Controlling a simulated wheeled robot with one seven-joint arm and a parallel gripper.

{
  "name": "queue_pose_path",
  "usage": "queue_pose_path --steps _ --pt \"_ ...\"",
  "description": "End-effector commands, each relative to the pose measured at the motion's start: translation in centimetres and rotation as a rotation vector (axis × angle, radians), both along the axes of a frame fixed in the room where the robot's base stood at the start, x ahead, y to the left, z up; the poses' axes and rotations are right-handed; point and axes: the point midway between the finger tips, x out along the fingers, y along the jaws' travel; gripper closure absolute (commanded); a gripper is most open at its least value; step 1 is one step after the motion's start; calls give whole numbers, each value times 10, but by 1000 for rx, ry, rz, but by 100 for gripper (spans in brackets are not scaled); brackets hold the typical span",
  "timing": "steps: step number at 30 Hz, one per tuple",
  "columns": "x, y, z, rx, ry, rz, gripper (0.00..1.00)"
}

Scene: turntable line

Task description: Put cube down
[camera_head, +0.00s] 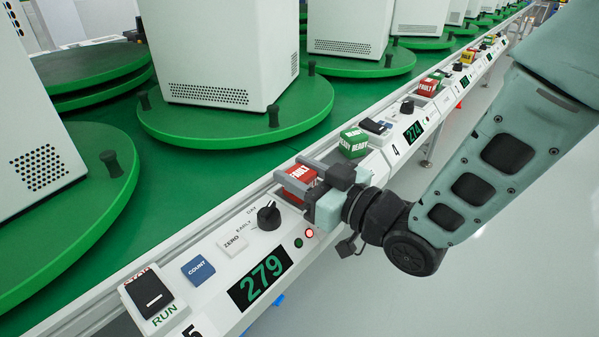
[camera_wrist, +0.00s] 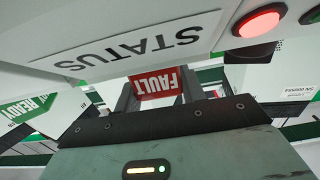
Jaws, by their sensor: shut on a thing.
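A red cube marked FAULT (camera_head: 300,174) is held between the fingers of my gripper (camera_head: 295,181), over the rail of the control panel at station 5. In the wrist view the cube (camera_wrist: 156,83) shows its red FAULT face between the two fingers (camera_wrist: 157,95). The panel face marked STATUS (camera_wrist: 140,42) is close to the gripper in that view. My gripper is shut on the cube. The cube's underside is hidden, so I cannot tell whether it touches the panel.
The panel (camera_head: 215,240) carries a black dial (camera_head: 268,215), a blue COUNT button (camera_head: 198,270), a RUN switch (camera_head: 152,296) and a display reading 279 (camera_head: 261,280). A green READY cube (camera_head: 353,141) sits at station 4. Green turntables (camera_head: 235,125) with white boxes stand behind.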

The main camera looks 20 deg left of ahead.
Motion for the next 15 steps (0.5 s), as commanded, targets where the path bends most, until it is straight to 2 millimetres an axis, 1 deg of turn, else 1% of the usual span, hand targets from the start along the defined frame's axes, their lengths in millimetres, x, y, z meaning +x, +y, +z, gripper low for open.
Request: queue_pose_path --steps 1,2,3,4,11,15 --pt "0 0 -3 0 0 0 84" --pt "0 0 -2 0 0 0 52" --pt "0 0 -1 0 0 0 41" --pt "0 0 -1 0 0 0 38" --pt "0 0 -1 0 0 0 38" --pt "0 0 4 0 0 0 38"
